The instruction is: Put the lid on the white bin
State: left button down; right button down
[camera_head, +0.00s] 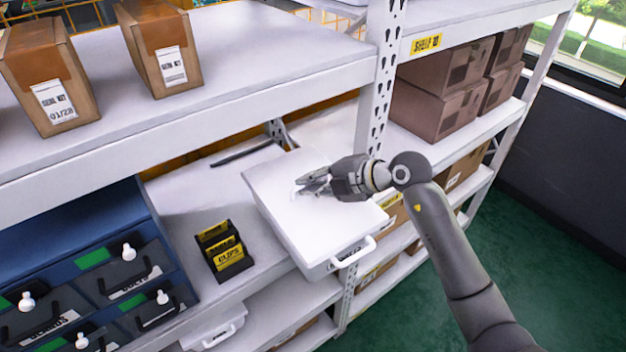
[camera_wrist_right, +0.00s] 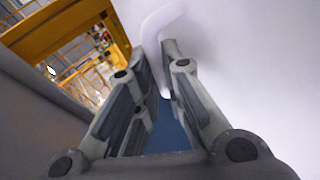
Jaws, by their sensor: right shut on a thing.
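The white bin (camera_head: 353,252) sits on the middle shelf, its front handle facing out past the shelf edge. The flat white lid (camera_head: 310,225) lies over the top of the bin and hides its inside. I cannot tell if the lid is fully seated or slightly above the rim. My right gripper (camera_head: 305,185) is shut on the lid's raised handle, near the middle of the lid. In the right wrist view, the white handle (camera_wrist_right: 160,20) runs to the fingertips (camera_wrist_right: 158,70), beside the pale lid surface (camera_wrist_right: 250,60). My left gripper is out of view.
A black-and-yellow clip holder (camera_head: 225,250) stands left of the bin. A blue drawer cabinet (camera_head: 90,250) is farther left.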

jog(key=c, duration=1.5)
grip_release()
jog(key=shift+o, duration=0.2)
jog(key=shift+f, duration=0.1)
